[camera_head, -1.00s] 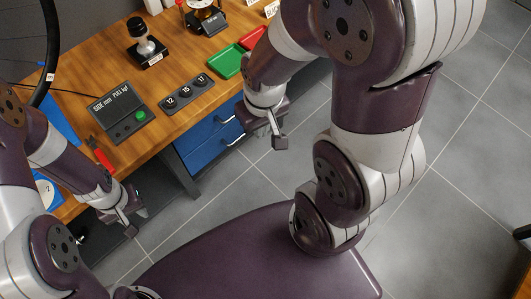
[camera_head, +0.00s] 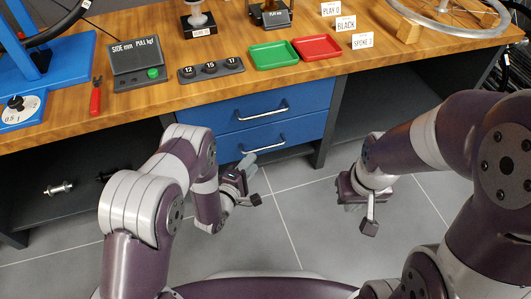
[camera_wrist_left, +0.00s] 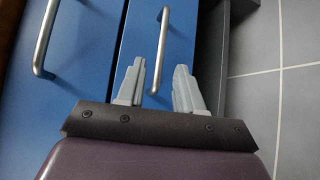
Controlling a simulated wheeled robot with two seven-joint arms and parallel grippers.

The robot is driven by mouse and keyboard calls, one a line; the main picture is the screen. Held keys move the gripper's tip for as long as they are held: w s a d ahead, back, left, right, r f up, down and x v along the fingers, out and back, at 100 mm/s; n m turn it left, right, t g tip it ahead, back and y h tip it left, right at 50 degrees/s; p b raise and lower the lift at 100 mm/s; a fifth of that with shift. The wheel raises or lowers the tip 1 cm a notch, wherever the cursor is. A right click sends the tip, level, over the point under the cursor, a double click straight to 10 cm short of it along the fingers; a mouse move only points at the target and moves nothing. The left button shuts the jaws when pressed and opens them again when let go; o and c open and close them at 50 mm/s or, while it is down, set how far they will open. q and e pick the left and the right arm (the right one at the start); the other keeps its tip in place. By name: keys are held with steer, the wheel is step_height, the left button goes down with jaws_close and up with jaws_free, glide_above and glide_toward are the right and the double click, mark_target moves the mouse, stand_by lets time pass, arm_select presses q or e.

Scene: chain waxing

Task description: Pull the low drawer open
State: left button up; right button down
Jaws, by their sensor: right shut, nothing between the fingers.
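The low drawer (camera_head: 300,133) is the lower of two blue drawers under the workbench and looks closed. It has a silver bar handle (camera_head: 262,146). In the left wrist view the low drawer's handle (camera_wrist_left: 159,50) appears between my two grey fingertips, which stand apart. My left gripper (camera_head: 250,182) is open in front of the low drawer, its fingers apart from each other; I cannot tell whether they touch the handle. My right gripper (camera_head: 369,208) is shut and empty, to the right of the drawers over the floor.
The upper blue drawer (camera_head: 225,117) is closed, with its own handle (camera_head: 262,110). The wooden bench (camera_head: 120,122) holds a green tray (camera_head: 273,55), a red tray (camera_head: 317,47) and a gauge box (camera_head: 140,65). Open shelf space lies either side; grey floor is clear in front.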

mark_target(261, 150)
arm_select(q)
steer(key=b+x, duration=0.3)
steer(key=x, duration=0.5)
steer(key=shift+w+f+b, duration=0.1)
steer(key=shift+w+b, duration=0.1)
steer(key=shift+b, duration=0.2)
jaws_close()
